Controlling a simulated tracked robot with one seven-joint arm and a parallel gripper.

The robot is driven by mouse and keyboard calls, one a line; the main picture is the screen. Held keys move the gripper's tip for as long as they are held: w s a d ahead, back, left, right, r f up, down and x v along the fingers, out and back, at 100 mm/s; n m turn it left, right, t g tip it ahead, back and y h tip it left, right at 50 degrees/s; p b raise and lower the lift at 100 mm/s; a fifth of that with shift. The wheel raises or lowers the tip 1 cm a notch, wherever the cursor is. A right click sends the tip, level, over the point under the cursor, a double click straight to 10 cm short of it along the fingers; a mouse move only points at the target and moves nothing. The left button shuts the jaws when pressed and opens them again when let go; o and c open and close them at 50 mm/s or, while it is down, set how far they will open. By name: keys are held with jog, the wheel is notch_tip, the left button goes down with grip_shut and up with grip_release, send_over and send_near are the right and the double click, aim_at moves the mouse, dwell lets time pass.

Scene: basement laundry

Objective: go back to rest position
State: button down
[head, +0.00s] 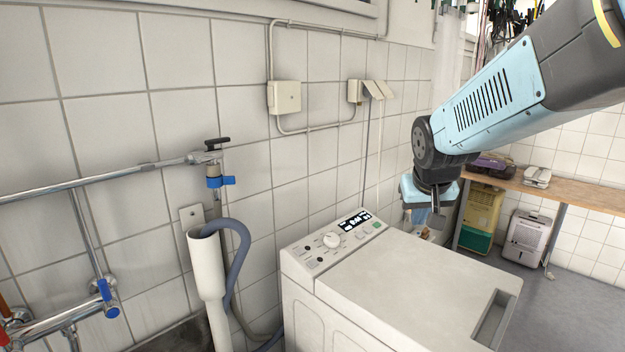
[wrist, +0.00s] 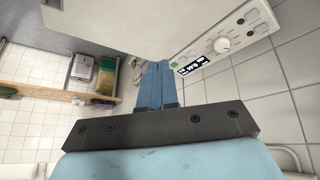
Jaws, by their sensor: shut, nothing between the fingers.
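My gripper (wrist: 155,68) shows in the wrist view as two blue fingers pressed together, with nothing held between them. In the head view my light-blue arm reaches in from the upper right, and the gripper hangs behind the far end of the washing machine (head: 420,272), partly hidden by my own wrist. The white top-loading machine stands at lower centre with its lid closed. Its control panel (head: 325,245) has a round knob, buttons and a lit display. In the wrist view the panel (wrist: 225,45) lies to the upper right of the fingers, apart from them.
A tiled wall with a conduit and junction box (head: 284,97) runs along the left. A tap (head: 214,180), grey drain hose (head: 240,260) and white standpipe (head: 205,265) stand left of the machine. A wooden shelf (head: 575,191) and dehumidifier (head: 526,238) are at right. Grey floor there is clear.

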jog(key=s+d+r+y, duration=0.1)
jog(key=s+r, duration=0.2)
jog(key=s, duration=1.2)
jog(key=shift+s+d+r, duration=0.2)
jog(key=shift+s+d, duration=0.15)
jog(key=shift+s, duration=0.05)
